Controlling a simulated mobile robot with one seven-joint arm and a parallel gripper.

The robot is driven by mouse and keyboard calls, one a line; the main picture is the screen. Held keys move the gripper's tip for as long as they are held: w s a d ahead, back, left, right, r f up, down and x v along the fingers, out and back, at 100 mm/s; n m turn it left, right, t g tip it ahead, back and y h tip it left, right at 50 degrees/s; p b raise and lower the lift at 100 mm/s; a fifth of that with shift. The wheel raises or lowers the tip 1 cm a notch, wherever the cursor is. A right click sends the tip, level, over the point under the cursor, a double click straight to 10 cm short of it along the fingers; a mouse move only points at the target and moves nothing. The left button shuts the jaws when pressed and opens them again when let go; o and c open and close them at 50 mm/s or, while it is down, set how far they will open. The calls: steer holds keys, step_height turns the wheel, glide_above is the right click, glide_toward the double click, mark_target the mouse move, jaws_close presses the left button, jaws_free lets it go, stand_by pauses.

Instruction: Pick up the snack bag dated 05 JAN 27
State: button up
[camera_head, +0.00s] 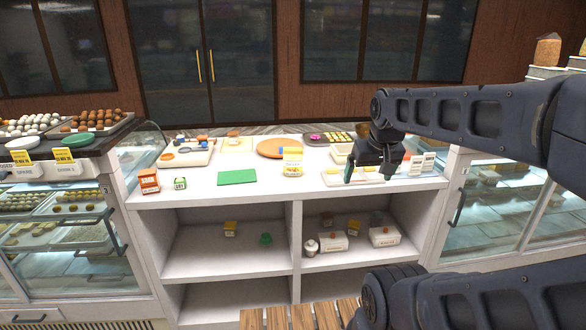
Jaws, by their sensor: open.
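No date can be read at this size, so I cannot tell which item is the snack bag dated 05 JAN 27. Small packs stand on the white counter (225,198): an orange-and-white one (149,182), a small green-and-white one (180,184), and a white-and-yellow one (292,169) near the middle. My gripper (368,175) is open and empty. It points down over the right part of the counter, above a pale tray (333,179), to the right of the white-and-yellow pack. My arm hides part of the counter's right back.
A green mat (237,177) lies at the counter's front, with clear surface around it. A brown round board (277,147) and a bin of small items (186,154) stand behind. Shelves below hold small packs (230,229) and white containers (384,237). Glass display cases flank the counter.

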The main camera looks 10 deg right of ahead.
steer(key=shift+o, duration=0.4)
steer(key=w+a+r, duration=0.1)
steer(key=w+r, duration=0.3)
steer(key=w, duration=1)
steer(key=m, duration=0.2)
glide_above(293, 153)
steer(key=s, duration=0.2)
step_height(293, 153, down, 13)
steer(key=shift+h, duration=0.4)
steer(key=shift+s+a+f+x, duration=0.1)
steer(key=shift+s+x, duration=0.05)
steer(key=shift+x, duration=1.6)
steer(key=shift+s+a+f+x, duration=0.1)
steer(key=shift+s+x, duration=0.1)
steer(key=shift+x, duration=1.5)
steer(key=shift+s+a+f+x, duration=0.1)
steer(key=shift+s+x, duration=0.05)
steer(key=shift+x, duration=1.6)
steer(key=shift+r, duration=0.1)
steer(key=c, duration=1)
